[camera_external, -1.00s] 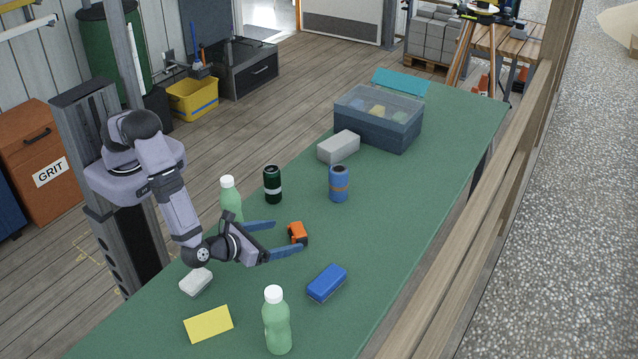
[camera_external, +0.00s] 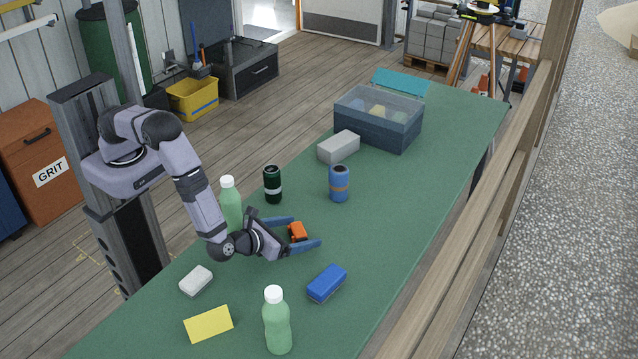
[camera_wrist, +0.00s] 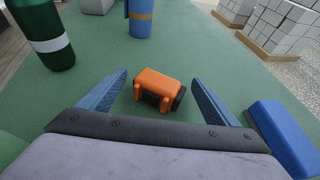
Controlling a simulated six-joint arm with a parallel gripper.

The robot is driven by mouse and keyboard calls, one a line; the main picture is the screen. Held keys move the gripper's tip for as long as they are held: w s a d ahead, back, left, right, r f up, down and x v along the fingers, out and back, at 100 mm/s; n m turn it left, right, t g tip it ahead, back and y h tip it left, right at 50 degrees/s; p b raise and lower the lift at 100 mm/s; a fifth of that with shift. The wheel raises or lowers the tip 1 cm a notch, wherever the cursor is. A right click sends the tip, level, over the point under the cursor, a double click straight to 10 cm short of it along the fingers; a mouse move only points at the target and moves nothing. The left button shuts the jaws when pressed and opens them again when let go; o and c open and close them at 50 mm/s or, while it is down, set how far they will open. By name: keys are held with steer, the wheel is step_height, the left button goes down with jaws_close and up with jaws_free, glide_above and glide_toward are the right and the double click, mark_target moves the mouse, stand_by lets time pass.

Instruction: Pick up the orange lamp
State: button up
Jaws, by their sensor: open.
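The orange lamp (camera_external: 298,231) is a small orange block with a dark part, lying on the green table. In the wrist view the lamp (camera_wrist: 159,88) is between and slightly beyond the middle of the two blue fingers. My gripper (camera_external: 306,231) is open and low over the table, with its fingers on either side of the lamp. In the wrist view my gripper (camera_wrist: 160,78) shows a gap on both sides of the lamp, so neither finger appears to touch it.
A blue block (camera_external: 327,283) lies right of my gripper. A green bottle (camera_external: 231,203), dark can (camera_external: 272,184) and blue can (camera_external: 339,184) stand nearby. Another green bottle (camera_external: 277,325), yellow card (camera_external: 208,323) and white block (camera_external: 196,281) are nearer the front. A lidded box (camera_external: 375,125) stands at the far end.

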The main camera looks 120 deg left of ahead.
mark_target(298, 229)
steer(key=shift+a+f, duration=0.1)
steer(key=shift+a, duration=0.1)
steer(key=c, duration=0.7)
steer(key=shift+r+b, duration=1.05)
steer(key=shift+r, duration=3.95)
